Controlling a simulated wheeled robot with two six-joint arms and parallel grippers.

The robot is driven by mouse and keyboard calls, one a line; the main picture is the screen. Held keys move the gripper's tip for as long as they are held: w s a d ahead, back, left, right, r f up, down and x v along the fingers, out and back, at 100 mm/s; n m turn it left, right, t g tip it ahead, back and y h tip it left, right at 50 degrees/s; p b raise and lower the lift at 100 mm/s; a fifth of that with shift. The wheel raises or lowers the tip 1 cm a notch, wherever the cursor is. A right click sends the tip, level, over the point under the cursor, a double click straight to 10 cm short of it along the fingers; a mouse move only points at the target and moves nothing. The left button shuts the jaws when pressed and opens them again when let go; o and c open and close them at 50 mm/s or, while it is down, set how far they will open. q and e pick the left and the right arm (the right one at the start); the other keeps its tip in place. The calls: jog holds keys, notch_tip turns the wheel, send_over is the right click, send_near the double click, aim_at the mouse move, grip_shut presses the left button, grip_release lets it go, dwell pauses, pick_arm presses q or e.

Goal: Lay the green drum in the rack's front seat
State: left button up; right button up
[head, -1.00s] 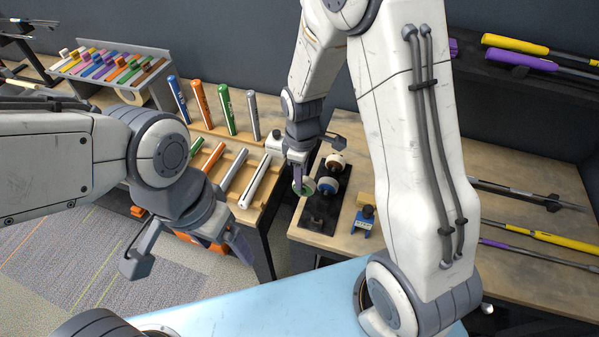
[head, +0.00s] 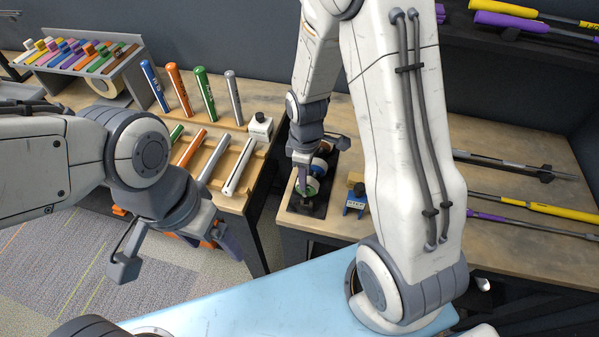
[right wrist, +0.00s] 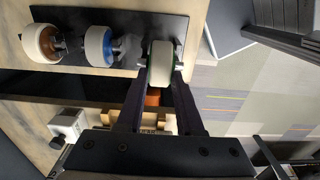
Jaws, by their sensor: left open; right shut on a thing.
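The green drum (head: 311,186), a white wheel with a green rim, is between the fingers of my right gripper (head: 303,184). In the right wrist view the gripper (right wrist: 160,80) is shut on the drum (right wrist: 161,62). The drum is over the front end of the black rack (head: 300,208), in line with the blue drum (head: 319,166) behind it. Whether it touches the seat I cannot tell. The right wrist view also shows the brown drum (right wrist: 42,43) farther along the rack (right wrist: 135,28). My left gripper (head: 215,238) is open and empty, left of the workbench.
A blue fixture with a tan top (head: 356,196) stands just right of the rack. A white box (head: 260,127) and a wooden holder with coloured rods (head: 240,166) are to the left. Clubs (head: 530,204) lie on the right of the bench. A gap separates the benches.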

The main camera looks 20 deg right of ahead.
jog(key=shift+s+d+f+b, duration=0.15)
jog(key=shift+f+b, duration=0.1)
jog(key=shift+f, duration=0.15)
jog(key=shift+s+d+f+b, duration=0.1)
jog(key=shift+d+f+b, duration=0.1)
jog(key=shift+f, duration=0.2)
jog(key=shift+w+a+f+b, duration=0.1)
jog(key=shift+f+b, duration=0.6)
jog(key=shift+f, duration=0.3)
jog(key=o, duration=1.1)
jog(key=shift+c, duration=0.2)
notch_tip(320, 180, up, 10)
jog(key=shift+r+b, duration=0.25)
jog(key=shift+b, duration=0.25)
jog(key=s+a+r+m, duration=0.2)
jog(key=s+a, duration=0.4)
jog(key=s, duration=0.3)
jog(key=s+a+r+m+y+b, duration=0.1)
jog(key=s+a+r+m, duration=0.1)
jog(key=s+a, duration=0.4)
jog(key=s+r, duration=0.1)
jog(key=s, duration=0.2)
jog(key=shift+a, duration=0.4)
